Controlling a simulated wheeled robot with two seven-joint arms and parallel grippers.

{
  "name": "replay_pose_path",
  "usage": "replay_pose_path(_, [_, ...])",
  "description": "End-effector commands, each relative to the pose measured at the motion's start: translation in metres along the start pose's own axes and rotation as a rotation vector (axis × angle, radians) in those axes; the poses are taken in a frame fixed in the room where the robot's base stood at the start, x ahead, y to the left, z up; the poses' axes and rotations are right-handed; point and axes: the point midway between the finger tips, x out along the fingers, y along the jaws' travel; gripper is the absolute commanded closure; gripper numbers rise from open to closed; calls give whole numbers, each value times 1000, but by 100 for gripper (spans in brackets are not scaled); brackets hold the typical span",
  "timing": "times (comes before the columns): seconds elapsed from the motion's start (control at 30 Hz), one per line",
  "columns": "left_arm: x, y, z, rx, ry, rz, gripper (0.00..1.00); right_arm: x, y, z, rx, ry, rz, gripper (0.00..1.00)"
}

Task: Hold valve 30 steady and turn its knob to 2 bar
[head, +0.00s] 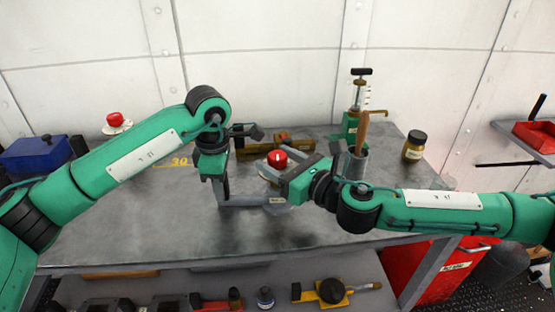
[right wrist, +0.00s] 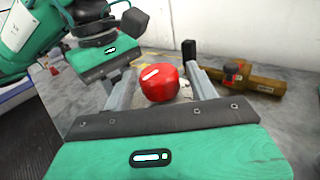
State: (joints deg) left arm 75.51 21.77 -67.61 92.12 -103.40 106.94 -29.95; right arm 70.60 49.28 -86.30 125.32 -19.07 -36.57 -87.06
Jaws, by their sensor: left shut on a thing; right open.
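The valve has a round red knob (head: 278,158) with a white pointer mark, and stands on the bench right of the painted yellow 30 (head: 180,162). The knob also shows large in the right wrist view (right wrist: 160,84). My left gripper (head: 256,172) comes from the left and is shut on the valve's body, which the grippers mostly hide. My right gripper (head: 282,172) is open, with its fingers on either side of the knob; the right wrist view shows gaps beside it. I cannot read any scale or pressure.
Behind lies a brass-coloured fitting (head: 262,145). A green stand with a gauge post (head: 357,110), a wooden-handled tool in a grey cup (head: 356,160) and a brown jar (head: 414,145) are at right. Another red knob (head: 115,119) and a blue box (head: 38,153) are at left. The front bench is clear.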

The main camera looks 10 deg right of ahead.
Motion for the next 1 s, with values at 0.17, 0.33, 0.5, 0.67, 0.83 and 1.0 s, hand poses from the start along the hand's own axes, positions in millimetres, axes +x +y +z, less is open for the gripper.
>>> replay_pose_path(0.17, [0,0,0,-1,0,1,100,4,0,0,0,1,-1,42])
replay_pose_path(0.33, [0,0,0,-1,0,1,100,4,0,0,0,1,-1,42])
replay_pose_path(0.5, [0,0,0,-1,0,0,100,4,0,0,0,1,0,71])
replay_pose_path(0.67, [0,0,0,-1,0,0,100,4,0,0,0,1,0,85])
replay_pose_path(0.83, [0,0,0,-1,0,0,100,4,0,0,0,0,15,85])
replay_pose_path(1.0, [0,0,0,0,0,0,100,5,-1,0,1,-1,68,85])
